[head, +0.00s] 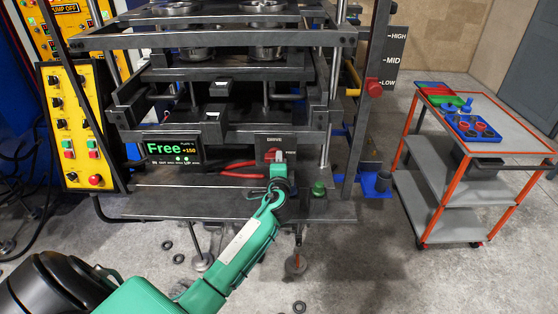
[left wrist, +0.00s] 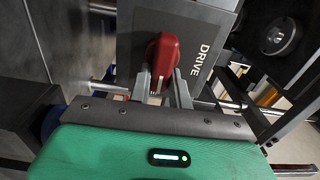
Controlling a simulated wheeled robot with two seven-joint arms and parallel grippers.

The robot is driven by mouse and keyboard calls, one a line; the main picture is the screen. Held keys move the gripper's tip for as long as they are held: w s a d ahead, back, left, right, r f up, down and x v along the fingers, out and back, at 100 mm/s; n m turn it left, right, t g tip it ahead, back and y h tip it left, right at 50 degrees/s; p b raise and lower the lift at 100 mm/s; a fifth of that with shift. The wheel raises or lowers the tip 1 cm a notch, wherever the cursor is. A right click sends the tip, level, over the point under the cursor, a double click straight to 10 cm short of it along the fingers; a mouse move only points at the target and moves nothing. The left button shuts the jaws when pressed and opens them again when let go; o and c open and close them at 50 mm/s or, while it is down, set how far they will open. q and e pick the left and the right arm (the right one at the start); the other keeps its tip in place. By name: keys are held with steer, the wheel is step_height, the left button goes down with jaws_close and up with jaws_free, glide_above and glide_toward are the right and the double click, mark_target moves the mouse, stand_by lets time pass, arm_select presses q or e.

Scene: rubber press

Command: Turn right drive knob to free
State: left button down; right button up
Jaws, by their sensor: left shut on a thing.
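The red drive knob (left wrist: 162,52) sits on a dark panel (left wrist: 203,75) lettered DRIVE in the left wrist view. In the head view the knob (head: 271,155) shows small on the press front, right of centre. My left gripper (left wrist: 163,84) has its two fingers on either side of the knob's lower part and is shut on it. In the head view my left gripper (head: 278,168) reaches up to the panel from below. A display (head: 174,149) left of the knob reads "Free" in green. My right gripper is not in view.
Red-handled pliers (head: 238,170) lie on the press shelf (head: 190,200) left of my gripper. A green knob (head: 318,188) stands to its right. A yellow control panel (head: 75,125) is at left; an orange-framed cart (head: 440,185) stands at right on open floor.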

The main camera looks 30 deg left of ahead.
arm_select(q)
steer(key=shift+f+m, duration=0.1)
steer(key=shift+m, duration=0.2)
steer(key=c, duration=1.3)
jaws_free()
steer(key=shift+b+v, duration=1.9)
steer(key=shift+v, duration=5.05)
